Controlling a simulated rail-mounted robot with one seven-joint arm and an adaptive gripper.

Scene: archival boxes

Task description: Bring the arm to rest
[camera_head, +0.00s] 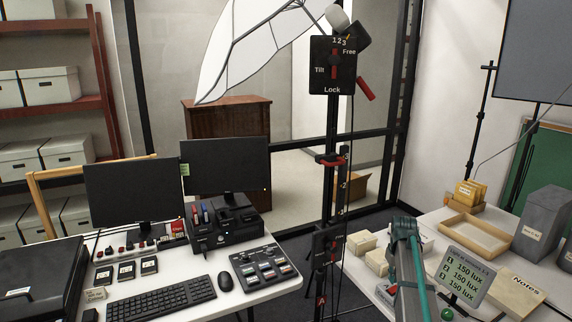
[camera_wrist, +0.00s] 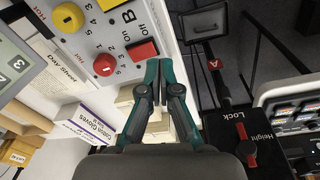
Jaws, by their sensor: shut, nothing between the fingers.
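My gripper (camera_wrist: 164,68) shows in the wrist view with its two teal and dark fingers drawn together and nothing between them. It is over the edge of a white table, beside a white control panel (camera_wrist: 120,45) with red and yellow knobs. Small cream boxes (camera_wrist: 128,98) lie below the fingers. In the head view, a teal and grey part of my arm (camera_head: 408,265) reaches over the right-hand table, between the cream boxes and a lux display. I cannot make out the fingertips in that view.
A black stand (camera_head: 332,170) with Tilt and Lock labels rises left of my arm. The right table holds the lux display (camera_head: 464,274), a wooden tray (camera_head: 474,237) and a grey box (camera_head: 542,225). The left desk holds monitors (camera_head: 225,166) and a keyboard (camera_head: 160,299).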

